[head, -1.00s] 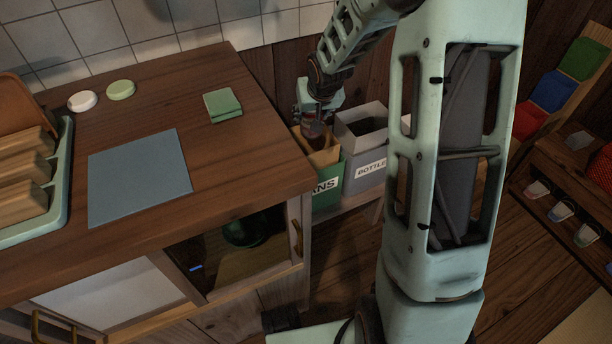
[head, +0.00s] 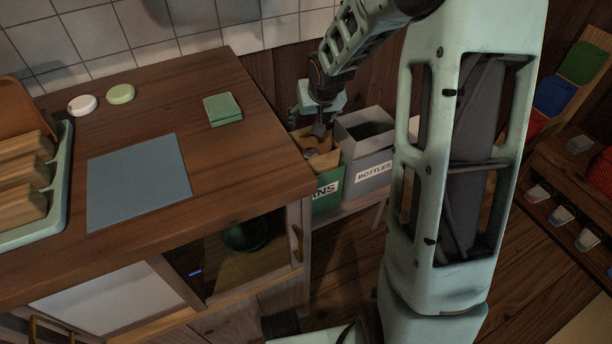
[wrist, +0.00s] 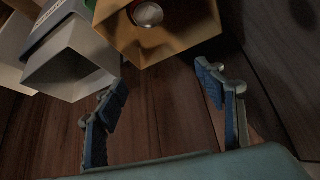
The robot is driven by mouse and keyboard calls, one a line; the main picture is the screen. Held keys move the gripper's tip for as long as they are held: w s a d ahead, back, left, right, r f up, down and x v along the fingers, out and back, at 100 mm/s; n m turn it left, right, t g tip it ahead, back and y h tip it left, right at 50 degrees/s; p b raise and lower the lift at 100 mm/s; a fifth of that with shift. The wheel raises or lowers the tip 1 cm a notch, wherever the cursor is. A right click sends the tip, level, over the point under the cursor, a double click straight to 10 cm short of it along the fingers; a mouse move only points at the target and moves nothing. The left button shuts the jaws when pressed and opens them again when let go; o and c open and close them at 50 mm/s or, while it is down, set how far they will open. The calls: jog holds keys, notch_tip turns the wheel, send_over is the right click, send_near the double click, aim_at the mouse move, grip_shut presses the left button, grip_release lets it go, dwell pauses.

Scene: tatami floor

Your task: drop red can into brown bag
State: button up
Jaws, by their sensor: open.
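The brown bag (head: 328,161) stands open in the green bin marked for cans, beside the counter's right end; it also shows in the wrist view (wrist: 190,42). The red can (wrist: 148,14) is inside the bag's opening, its round silver end facing the wrist camera and a little red showing at its edge. In the head view only its silvery end (head: 312,153) shows. My gripper (head: 318,129) is above the bag. In the wrist view my gripper (wrist: 161,81) has its blue-padded fingers wide apart, with nothing between them and the can clear of them.
A grey bin (head: 369,165) labelled BOTTLES stands right beside the green bin (head: 328,190). The wooden counter (head: 240,150) is close on the left, with a green block (head: 222,109) near its right side. A wooden wall is behind the bins.

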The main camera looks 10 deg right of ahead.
jog(key=v, duration=1)
jog(key=shift+s+r, duration=0.1)
